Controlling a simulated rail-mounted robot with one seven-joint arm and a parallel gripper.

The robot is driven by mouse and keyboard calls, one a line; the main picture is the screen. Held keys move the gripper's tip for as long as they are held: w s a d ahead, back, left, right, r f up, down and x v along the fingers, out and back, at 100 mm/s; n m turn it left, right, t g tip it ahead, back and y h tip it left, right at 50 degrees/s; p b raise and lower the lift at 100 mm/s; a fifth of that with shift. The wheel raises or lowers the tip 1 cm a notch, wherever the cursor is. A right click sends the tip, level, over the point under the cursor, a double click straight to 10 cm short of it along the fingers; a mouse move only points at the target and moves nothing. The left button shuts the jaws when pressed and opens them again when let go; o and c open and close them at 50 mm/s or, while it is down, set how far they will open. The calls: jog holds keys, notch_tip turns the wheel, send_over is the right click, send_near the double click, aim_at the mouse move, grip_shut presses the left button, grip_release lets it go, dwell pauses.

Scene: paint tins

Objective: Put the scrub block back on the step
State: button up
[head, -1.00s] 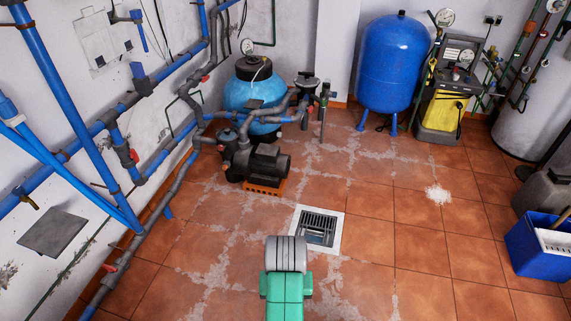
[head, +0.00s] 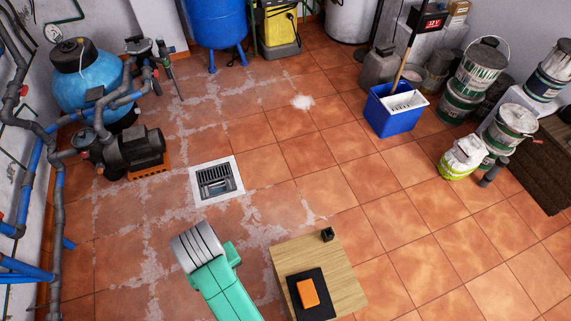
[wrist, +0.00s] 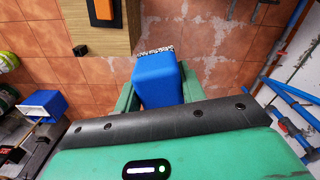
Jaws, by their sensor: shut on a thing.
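My gripper (wrist: 158,88) is shut on the scrub block (wrist: 160,78), a blue block with a pale, speckled, bristly far edge, between its green fingers in the wrist view. The head view shows my green and grey arm at bottom centre, but not the fingers or the scrub block. The step appears to be the light wooden block (head: 334,262) to the right of my arm; its edge also shows at top left in the wrist view (wrist: 107,42). A black pad (head: 318,306) with an orange block (head: 308,292) lies on its top.
A small black cube (head: 327,234) sits at the step's back edge. A floor drain (head: 217,181) lies beyond my arm. A blue bucket (head: 392,115) and several paint tins (head: 463,157) stand at the right. A pump (head: 135,150) is at the left.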

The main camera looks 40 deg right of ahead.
jog(key=s+d+f+b, duration=0.3)
jog(key=d+f+b, duration=0.2)
jog(key=f, duration=0.3)
jog(key=s+d+f+m+b, duration=0.1)
jog(key=s+d+f+b, duration=0.35)
jog(key=f, duration=0.35)
jog(key=s+d+f+b, duration=0.2)
jog(key=d+f+b, duration=0.35)
jog(key=f, duration=0.25)
jog(key=s+d+f+b, duration=0.4)
jog(key=s+f+b, duration=0.2)
jog(key=s+f, duration=0.2)
jog(key=s+d+f+m+b, duration=0.1)
jog(key=s+d+f+b, duration=0.3)
jog(key=s+f+b, duration=0.2)
notch_tip(320, 180, down, 5)
jog(key=shift+s+d+r+b, duration=0.15)
jog(key=shift+s+d+b, duration=0.2)
jog(key=shift+s, duration=0.9)
